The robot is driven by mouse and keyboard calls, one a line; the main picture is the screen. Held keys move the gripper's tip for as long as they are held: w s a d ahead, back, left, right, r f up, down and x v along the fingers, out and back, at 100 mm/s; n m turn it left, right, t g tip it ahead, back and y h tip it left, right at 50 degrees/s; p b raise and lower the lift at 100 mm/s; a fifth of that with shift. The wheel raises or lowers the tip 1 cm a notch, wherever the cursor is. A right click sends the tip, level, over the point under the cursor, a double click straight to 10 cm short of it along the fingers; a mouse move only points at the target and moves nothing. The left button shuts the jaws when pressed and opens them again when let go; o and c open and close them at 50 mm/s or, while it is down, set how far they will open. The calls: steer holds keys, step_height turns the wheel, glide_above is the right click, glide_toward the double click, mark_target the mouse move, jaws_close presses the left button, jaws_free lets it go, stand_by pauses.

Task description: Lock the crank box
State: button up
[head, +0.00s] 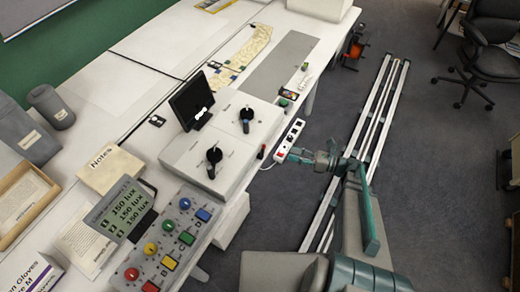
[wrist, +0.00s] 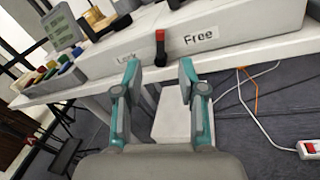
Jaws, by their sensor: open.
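The crank box (head: 190,158) is a pale box on the table with two black cranks, a front one (head: 214,157) and a rear one (head: 246,117). Its front face (wrist: 229,26) shows in the wrist view, with a "Lock" label (wrist: 126,55) on the left and a "Free" label (wrist: 201,35) on the right. A small lever (wrist: 160,50) with a red upper part and a dark lower part stands between the labels. My gripper (wrist: 160,76) is open and empty, pointing at this face, with the lever apart from and ahead of its fingers. It also shows in the head view (head: 290,155).
A button panel (head: 165,240) and a lux display (head: 121,209) stand left of the box. A dark screen (head: 191,101) stands behind it. A white power strip (head: 289,140) with a red switch shows near my gripper.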

steer(key=shift+p+x, duration=2.25)
steer(key=shift+x, duration=3.15)
steer(key=shift+s+f, duration=0.1)
jaws_close()
